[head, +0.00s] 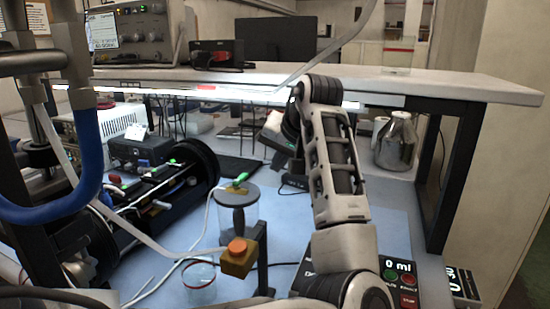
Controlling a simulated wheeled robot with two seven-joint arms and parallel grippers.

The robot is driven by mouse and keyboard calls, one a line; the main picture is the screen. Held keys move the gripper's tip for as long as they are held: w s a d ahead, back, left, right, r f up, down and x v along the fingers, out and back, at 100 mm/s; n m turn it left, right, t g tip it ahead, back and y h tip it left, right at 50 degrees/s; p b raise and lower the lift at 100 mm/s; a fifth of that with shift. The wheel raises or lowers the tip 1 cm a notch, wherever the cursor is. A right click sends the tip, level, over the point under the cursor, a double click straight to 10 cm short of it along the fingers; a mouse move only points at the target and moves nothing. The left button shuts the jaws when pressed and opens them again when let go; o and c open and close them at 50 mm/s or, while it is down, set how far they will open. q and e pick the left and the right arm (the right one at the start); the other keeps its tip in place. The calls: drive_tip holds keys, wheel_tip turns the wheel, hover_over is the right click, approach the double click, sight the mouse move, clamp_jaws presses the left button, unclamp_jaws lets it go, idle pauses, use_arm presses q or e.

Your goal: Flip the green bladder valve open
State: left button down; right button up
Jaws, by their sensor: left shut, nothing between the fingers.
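A small green lever (237,181) sits on top of a clear upright cylinder (224,222) with a grey lid. Another small green handle (175,162) shows on the fittings along the large black cylinder (195,165) at the left. I cannot tell which one is the bladder valve. My left arm rises from the bottom middle and bends down at its top. My left gripper (292,178) is partly hidden behind the arm, to the right of the clear cylinder and apart from both green handles. It is shut and empty. My right gripper is out of view.
An orange knob on a yellow block (238,255) stands in front of the clear cylinder. Thick blue tubing (85,170) and white hoses cross the left side. A metal flask (397,142) stands at back right. A raised shelf (430,85) spans the back; the blue mat (390,215) has free room.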

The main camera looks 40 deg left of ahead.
sight(240, 180)
use_arm(q)
drive_tip(key=a+f, duration=0.1)
drive_tip(key=a, duration=0.1)
drive_tip(key=a+f+p, duration=0.1)
drive_tip(key=a+f, duration=0.3)
drive_tip(key=shift+w+a+f+p, duration=0.15)
drive_tip(key=shift+w+a+p, duration=0.15)
drive_tip(key=shift+w+a, duration=0.05)
drive_tip(key=shift+s+a+f, duration=0.1)
drive_tip(key=shift+s+a, duration=0.1)
drive_tip(key=shift+a, duration=0.3)
drive_tip(key=shift+a, duration=0.1)
